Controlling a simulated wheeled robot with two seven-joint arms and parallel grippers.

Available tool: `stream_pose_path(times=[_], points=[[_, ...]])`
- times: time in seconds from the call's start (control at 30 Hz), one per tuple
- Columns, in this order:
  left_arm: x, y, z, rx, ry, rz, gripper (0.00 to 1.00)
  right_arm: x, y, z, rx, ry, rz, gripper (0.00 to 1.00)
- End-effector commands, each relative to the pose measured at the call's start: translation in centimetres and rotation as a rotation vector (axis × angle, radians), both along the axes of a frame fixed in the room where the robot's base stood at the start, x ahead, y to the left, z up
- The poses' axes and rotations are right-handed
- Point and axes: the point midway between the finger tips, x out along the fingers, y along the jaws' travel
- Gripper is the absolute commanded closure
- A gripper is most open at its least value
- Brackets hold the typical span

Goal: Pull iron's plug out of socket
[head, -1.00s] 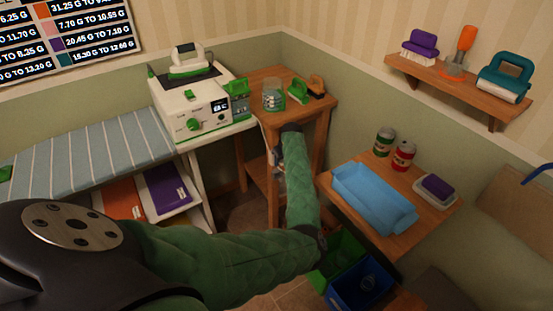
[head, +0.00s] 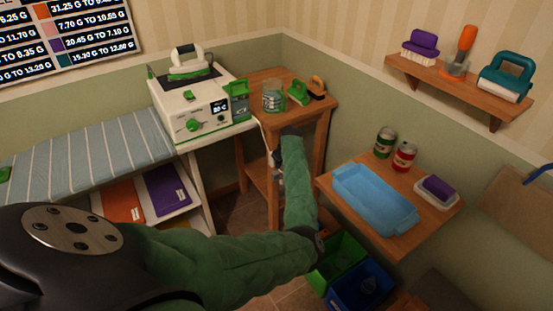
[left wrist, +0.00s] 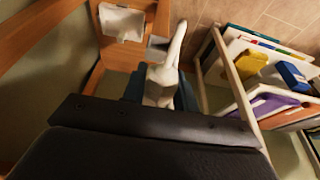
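The iron (head: 190,62) rests on its white and green station (head: 195,105), which has a lit display. A white cord (head: 262,130) hangs behind the station's right side. My left gripper (head: 277,158) is low beside the wooden stand, partly hidden by my green arm. In the left wrist view, its blue fingers flank the white plug (left wrist: 163,86) and appear shut on it. The cord (left wrist: 178,42) runs up from the plug. A white socket box (left wrist: 122,22) sits on the wooden stand, apart from the plug in this picture. My right gripper is out of view.
The wooden stand (head: 312,112) holds a jar (head: 273,97) and brushes. A low table to the right bears a blue tray (head: 375,199) and cans. Green (head: 341,260) and blue (head: 361,287) bins stand below. Folders (left wrist: 276,104) fill a rack beside my wrist.

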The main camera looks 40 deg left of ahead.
Motion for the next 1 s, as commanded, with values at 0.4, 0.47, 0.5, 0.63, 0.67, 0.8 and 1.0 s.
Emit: stream_pose_path(times=[0.4,0.47,0.5,0.63,0.67,0.8,1.0], points=[[-0.1,-0.2,0.1,0.000,0.000,0.000,1.00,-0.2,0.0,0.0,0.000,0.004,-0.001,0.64],[-0.1,-0.3,0.0,0.000,0.000,0.000,1.00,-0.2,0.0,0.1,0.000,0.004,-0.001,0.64],[-0.1,-0.4,0.0,-0.001,0.000,0.000,1.00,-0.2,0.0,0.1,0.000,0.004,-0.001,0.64],[-0.2,-0.5,0.0,-0.001,0.001,-0.001,1.00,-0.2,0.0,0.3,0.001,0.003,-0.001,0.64],[-0.2,-0.6,0.0,-0.002,0.001,-0.001,1.00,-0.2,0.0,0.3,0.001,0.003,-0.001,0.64],[-0.3,-0.8,0.0,-0.001,0.002,-0.001,1.00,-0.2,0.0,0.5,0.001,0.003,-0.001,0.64],[-0.4,-1.0,-0.1,-0.001,0.002,-0.001,1.00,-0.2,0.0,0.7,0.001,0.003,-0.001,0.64]])
